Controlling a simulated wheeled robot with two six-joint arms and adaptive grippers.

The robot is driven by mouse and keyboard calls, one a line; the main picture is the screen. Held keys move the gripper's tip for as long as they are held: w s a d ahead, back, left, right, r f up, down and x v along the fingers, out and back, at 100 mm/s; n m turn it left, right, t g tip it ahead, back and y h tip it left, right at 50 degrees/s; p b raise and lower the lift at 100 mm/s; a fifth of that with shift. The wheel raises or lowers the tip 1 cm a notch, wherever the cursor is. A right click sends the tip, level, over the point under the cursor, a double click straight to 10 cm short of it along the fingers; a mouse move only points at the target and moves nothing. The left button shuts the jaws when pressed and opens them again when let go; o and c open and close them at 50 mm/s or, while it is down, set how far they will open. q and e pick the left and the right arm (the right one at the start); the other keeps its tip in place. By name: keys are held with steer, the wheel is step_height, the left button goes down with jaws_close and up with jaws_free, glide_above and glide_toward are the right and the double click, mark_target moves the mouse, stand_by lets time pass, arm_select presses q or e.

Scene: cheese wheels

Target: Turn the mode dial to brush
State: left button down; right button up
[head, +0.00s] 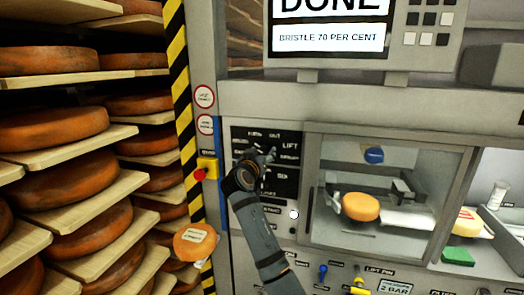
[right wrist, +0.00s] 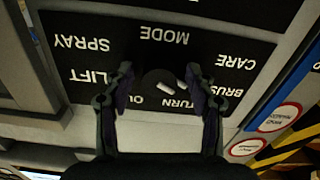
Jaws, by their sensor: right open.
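The mode dial (right wrist: 160,84) is a dark round knob on a black label panel, upside down in the right wrist view. Labels around it read MODE, SPRAY, CARE, LIFT and a partly covered BRUSH (right wrist: 234,101). A white mark (right wrist: 181,84) shows at the dial's right side there; I cannot tell which label it points at. My right gripper (head: 256,156) is in front of the black panel (head: 286,183) and hides the dial in the head view. In the right wrist view its open fingers (right wrist: 159,78) stand on either side of the dial, with gaps. My left gripper is out of view.
A screen (head: 330,38) above reads DONE and BRISTLE 70 PER CENT. A red button (head: 199,174) sits left of the panel. Shelves of cheese wheels (head: 78,182) stand at left, beside a striped post (head: 180,85).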

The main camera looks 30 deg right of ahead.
steer(key=shift+s+a+r, duration=0.1)
steer(key=shift+s, duration=0.05)
steer(key=shift+c, duration=1.7)
steer(key=c, duration=0.8)
steer(key=shift+n+b, duration=0.4)
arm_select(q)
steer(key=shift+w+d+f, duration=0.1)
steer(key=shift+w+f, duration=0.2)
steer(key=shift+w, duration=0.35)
arm_select(e)
steer(key=o, duration=1.1)
steer(key=shift+o, duration=0.2)
